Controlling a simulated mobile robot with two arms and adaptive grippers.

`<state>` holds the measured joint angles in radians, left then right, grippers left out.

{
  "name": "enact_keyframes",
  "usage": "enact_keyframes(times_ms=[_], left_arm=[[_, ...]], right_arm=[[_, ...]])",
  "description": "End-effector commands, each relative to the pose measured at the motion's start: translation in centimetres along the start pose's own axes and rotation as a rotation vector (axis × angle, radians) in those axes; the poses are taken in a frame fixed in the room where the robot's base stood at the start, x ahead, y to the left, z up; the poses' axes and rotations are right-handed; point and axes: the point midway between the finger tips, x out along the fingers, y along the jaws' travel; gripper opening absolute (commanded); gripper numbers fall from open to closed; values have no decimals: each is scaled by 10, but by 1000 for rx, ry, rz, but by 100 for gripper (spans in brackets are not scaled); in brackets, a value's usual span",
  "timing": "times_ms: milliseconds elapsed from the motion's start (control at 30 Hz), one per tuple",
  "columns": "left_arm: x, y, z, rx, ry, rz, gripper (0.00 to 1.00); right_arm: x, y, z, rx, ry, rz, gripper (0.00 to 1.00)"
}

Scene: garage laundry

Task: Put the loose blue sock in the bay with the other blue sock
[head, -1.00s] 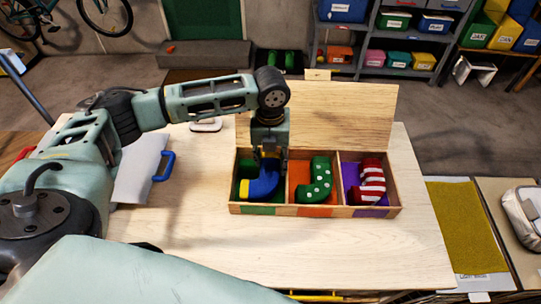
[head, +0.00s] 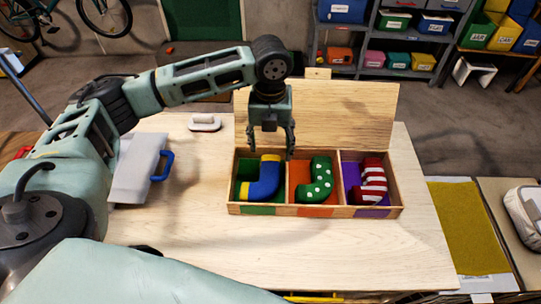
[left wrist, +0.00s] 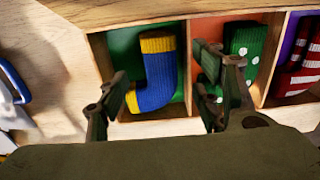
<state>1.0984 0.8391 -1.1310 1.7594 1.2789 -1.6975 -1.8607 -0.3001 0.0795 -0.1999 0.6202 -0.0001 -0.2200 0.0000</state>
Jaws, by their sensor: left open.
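A blue sock (head: 264,182) with a yellow cuff and toe lies in the left, green-floored bay (head: 243,167) of the open wooden box. The left wrist view shows this blue sock (left wrist: 160,80) between my fingers. I see no second blue sock; whether one lies underneath cannot be told. A green sock with white dots (head: 318,180) lies in the orange middle bay, and a red-and-white striped sock (head: 371,182) in the purple right bay. My left gripper (head: 270,150) is open and empty above the left bay, apart from the sock. My right gripper is not in view.
The box's raised lid (head: 330,115) stands behind the bays. A white case with a blue handle (head: 135,168) lies left on the pale table (head: 300,250). A small white-topped object (head: 205,123) sits behind it. The table's front is clear.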

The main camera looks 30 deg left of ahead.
Motion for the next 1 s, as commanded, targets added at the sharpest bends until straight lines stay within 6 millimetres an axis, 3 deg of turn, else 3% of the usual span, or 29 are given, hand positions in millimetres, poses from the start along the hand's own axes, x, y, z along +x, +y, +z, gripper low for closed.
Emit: enact_keyframes(times_ms=[200, 400, 1000], left_arm=[[-45, -1, 1, -1, -3, -2, 60], [-68, 0, 0, -1, 0, 0, 60], [-72, 0, 0, -2, 1, 2, 60]], right_arm=[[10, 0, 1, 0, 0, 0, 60], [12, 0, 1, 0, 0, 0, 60], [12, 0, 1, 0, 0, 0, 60]])
